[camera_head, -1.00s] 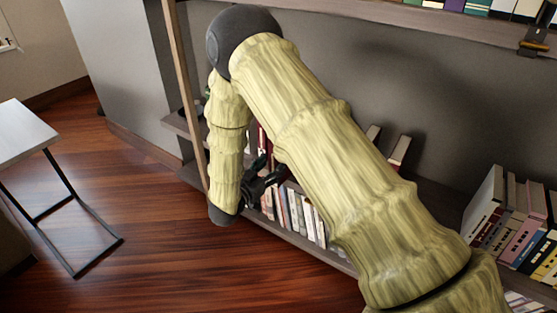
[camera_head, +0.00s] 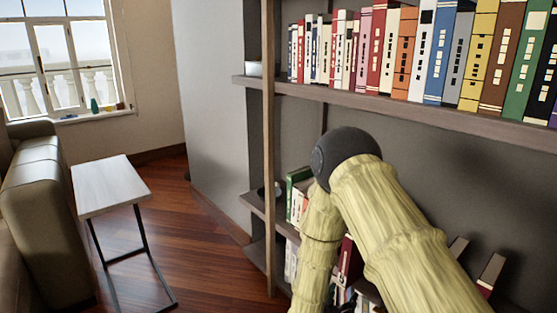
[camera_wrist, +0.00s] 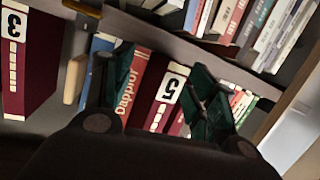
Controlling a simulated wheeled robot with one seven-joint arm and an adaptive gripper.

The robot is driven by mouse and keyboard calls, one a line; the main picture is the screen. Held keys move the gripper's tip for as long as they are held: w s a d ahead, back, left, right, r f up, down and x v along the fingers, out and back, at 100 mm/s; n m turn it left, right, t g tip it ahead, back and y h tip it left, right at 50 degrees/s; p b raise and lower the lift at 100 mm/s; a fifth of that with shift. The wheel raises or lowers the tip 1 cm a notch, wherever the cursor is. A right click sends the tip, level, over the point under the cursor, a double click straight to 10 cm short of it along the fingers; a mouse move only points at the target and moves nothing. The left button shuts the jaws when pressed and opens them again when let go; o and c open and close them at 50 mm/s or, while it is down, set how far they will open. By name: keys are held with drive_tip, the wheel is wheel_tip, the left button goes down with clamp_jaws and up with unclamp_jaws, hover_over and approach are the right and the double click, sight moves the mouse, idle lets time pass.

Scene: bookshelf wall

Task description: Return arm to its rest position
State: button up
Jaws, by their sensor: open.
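My gripper (camera_wrist: 165,90) shows in the wrist view with its two dark green fingers spread apart. Nothing is held between them. Behind the fingers are a red book (camera_wrist: 138,82) and a maroon book marked 5 (camera_wrist: 166,96); I cannot tell how far away they are. In the head view my yellow-green arm is bent, with its dark round elbow in front of the bookshelf and the forearm hanging down out of the picture. The gripper itself cannot be made out there.
The bookshelf has a full upper shelf (camera_head: 400,100) above the elbow and a lower shelf (camera_head: 258,204) behind the arm. A wooden post (camera_head: 268,150) stands left of the arm. A small side table (camera_head: 110,184) and a sofa (camera_head: 45,200) are at left, with open floor between table and shelf.

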drive_tip(key=s+d+f+n+g+y, duration=0.2)
drive_tip(key=s+f+n+g+y, duration=0.4)
drive_tip(key=s+f, duration=1.15)
drive_tip(key=s+f+g+y, duration=0.1)
drive_tip(key=s+g+y, duration=0.4)
drive_tip(key=s, duration=2)
wheel_tip(320, 180, up, 27)
drive_tip(key=h+p, duration=0.1)
drive_tip(key=p, duration=2.6)
drive_tip(key=shift+w+n, duration=0.3)
drive_tip(key=shift+f, duration=0.15)
